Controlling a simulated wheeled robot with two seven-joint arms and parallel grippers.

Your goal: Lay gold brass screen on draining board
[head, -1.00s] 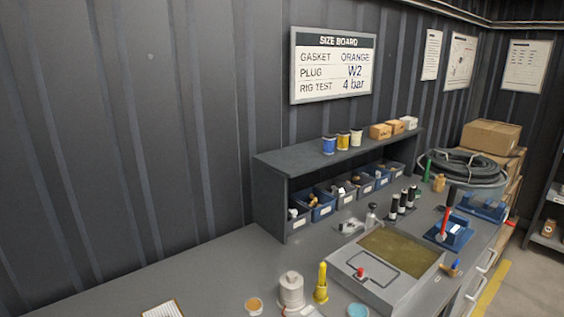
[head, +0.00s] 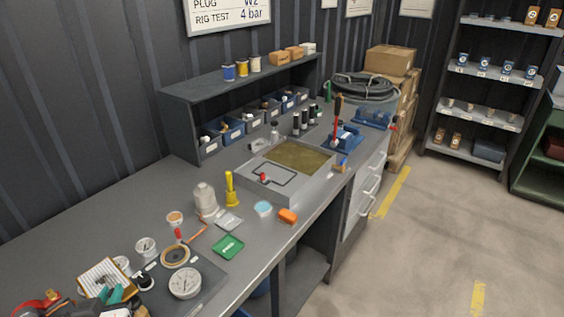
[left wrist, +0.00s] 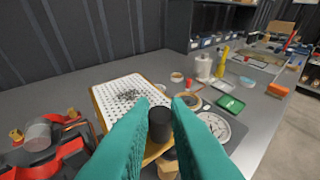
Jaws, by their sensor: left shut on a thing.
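The gold-edged screen (head: 104,276), with a white perforated face, is at the lower left of the head view. In the left wrist view the screen (left wrist: 120,95) has dark specks on its face and a dark round knob (left wrist: 160,124) at its near edge. My left gripper (head: 122,294) has teal fingers, and in the left wrist view (left wrist: 158,118) they are shut on the knob. Whether the screen touches the bench is unclear. A grey basin (head: 258,190) with murky liquid stands farther along the bench; its flat near part has a dark outline, perhaps the draining board. My right gripper is out of view.
Between screen and basin stand a gauge (head: 185,283), a brass ring (head: 175,256), a red-handled tool (head: 195,234), a green tray (head: 228,247), a pale canister (head: 205,198) and a yellow tool (head: 231,190). The bench's back left is clear. A shelf (head: 184,96) stands behind.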

